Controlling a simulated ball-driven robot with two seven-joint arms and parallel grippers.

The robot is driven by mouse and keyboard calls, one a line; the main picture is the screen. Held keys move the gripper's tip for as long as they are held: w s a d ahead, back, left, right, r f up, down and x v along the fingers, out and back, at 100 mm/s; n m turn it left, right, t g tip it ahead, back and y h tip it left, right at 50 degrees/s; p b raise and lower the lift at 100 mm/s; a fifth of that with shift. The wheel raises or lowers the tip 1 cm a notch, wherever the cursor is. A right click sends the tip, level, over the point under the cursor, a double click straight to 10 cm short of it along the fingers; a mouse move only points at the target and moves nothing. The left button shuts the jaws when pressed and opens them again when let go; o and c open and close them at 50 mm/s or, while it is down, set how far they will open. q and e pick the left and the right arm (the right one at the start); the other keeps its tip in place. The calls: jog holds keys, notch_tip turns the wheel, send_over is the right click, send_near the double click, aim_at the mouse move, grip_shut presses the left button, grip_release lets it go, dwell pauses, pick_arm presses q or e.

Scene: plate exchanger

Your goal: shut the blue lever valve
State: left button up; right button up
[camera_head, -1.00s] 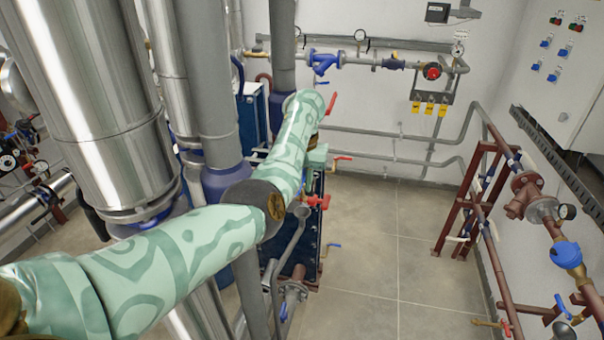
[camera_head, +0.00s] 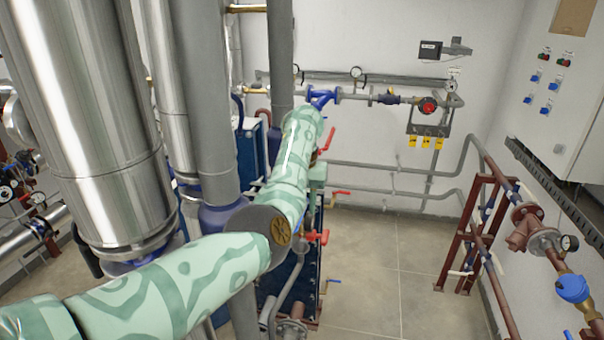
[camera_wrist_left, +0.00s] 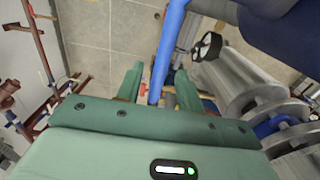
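A long blue lever (camera_wrist_left: 172,45) runs down from the top edge of the left wrist view. Its lower end lies between the two fingers of my left gripper (camera_wrist_left: 158,85). The green fingers are apart, and a gap shows beside the lever, so the gripper looks open around it. Whether a finger touches the lever is hard to tell. In the head view my patterned left arm reaches in from the lower left toward the plate exchanger, and I cannot make out its fingertips or the held-between lever there. My right gripper is not in view.
Large metal-clad pipes (camera_head: 95,120) stand left of my arm. Red lever handles (camera_head: 327,140) and a small blue handle (camera_head: 333,281) are near the exchanger. A black handwheel (camera_wrist_left: 207,46) is right of the lever. The tiled floor (camera_head: 375,265) is clear at centre right.

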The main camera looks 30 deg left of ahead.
pick_arm(q)
notch_tip(320, 180, up, 11)
jog(key=shift+w+r+b, duration=0.15)
jog(key=shift+r+b, duration=0.05)
jog(key=shift+b, duration=0.1)
dwell(0.4)
